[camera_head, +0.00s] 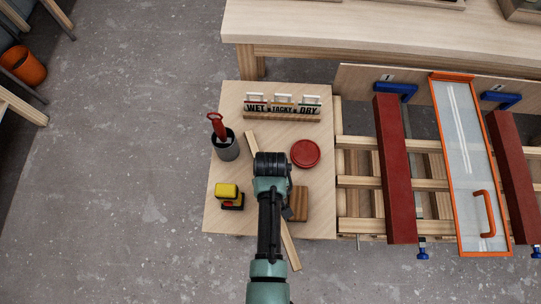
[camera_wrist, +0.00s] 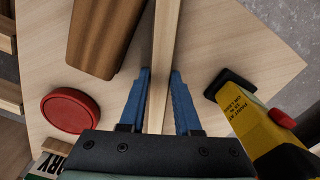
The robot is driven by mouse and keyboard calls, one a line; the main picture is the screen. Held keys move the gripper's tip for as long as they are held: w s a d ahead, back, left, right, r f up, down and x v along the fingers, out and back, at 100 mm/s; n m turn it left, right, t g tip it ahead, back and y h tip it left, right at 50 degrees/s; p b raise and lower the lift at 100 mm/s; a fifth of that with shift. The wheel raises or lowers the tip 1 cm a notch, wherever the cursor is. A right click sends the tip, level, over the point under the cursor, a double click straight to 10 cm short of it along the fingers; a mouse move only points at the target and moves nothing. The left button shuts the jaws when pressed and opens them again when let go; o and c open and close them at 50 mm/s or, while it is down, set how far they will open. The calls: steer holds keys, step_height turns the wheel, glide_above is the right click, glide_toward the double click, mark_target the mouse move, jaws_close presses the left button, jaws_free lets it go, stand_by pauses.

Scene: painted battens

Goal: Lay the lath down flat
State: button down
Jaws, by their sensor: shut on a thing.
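The lath (camera_head: 290,248) is a long pale wooden strip. In the head view it runs slantwise under my arm, with its near end past the table's front edge. In the wrist view the lath (camera_wrist: 164,40) passes between the blue fingers of my gripper (camera_wrist: 160,78), which is shut on it. My arm hides its middle in the head view. I cannot tell whether it touches the small table (camera_head: 240,98) or is held just above it.
A red round lid (camera_head: 305,153) and a brown wood block (camera_head: 299,204) are right of the lath. A grey cup (camera_head: 226,147) with a red-handled tool and a yellow tool (camera_head: 227,191) are left. A WET/TACKY/DRY rack (camera_head: 282,116) stands behind. Red battens (camera_head: 395,170) lie on the right-hand rack.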

steer(key=shift+f, duration=0.15)
steer(key=c, duration=0.6)
jaws_free()
